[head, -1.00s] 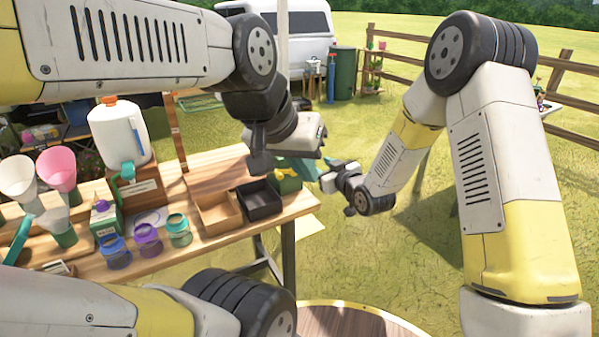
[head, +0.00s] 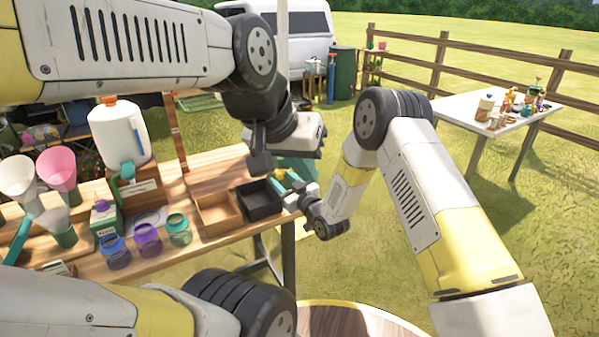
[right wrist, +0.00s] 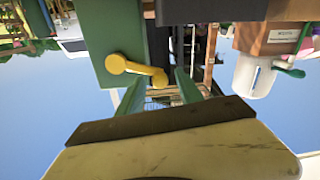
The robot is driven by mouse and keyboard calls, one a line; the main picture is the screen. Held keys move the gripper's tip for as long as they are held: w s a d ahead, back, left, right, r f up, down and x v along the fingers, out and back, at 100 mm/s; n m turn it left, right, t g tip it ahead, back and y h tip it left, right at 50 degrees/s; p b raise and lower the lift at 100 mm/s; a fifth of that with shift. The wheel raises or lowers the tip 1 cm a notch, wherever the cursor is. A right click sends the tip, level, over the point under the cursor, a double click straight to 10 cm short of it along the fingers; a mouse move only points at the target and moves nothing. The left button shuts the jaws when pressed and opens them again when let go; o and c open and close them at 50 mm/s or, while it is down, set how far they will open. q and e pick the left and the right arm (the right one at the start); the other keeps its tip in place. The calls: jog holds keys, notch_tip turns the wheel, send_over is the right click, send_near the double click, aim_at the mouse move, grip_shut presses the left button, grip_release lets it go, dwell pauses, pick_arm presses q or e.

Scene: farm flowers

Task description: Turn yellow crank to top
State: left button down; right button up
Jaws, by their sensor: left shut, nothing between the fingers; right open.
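The yellow crank (right wrist: 138,68) is on the face of a green box (right wrist: 120,40) in the right wrist view, where the scene appears upside down. Its arm runs from the hub at picture left to the knob at picture right, slightly lower. My right gripper (right wrist: 158,92) is open, its teal fingers on either side of the knob; contact cannot be told. In the head view my right gripper (head: 288,180) is at the bench's right end, beside the black tray, and the crank is hidden there. My left gripper (head: 298,166) is shut and empty, hanging close behind it.
The wooden bench (head: 215,165) carries a brown tray (head: 218,212), a black tray (head: 259,203), a white jug (head: 120,132) and several coloured jars (head: 147,239). My left arm hangs over the bench. A white table (head: 470,112) stands at right, with open grass between.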

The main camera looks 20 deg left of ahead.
jog(key=shift+w+a, duration=0.1)
jog(key=shift+a, duration=0.05)
grip_shut()
dwell(1.4)
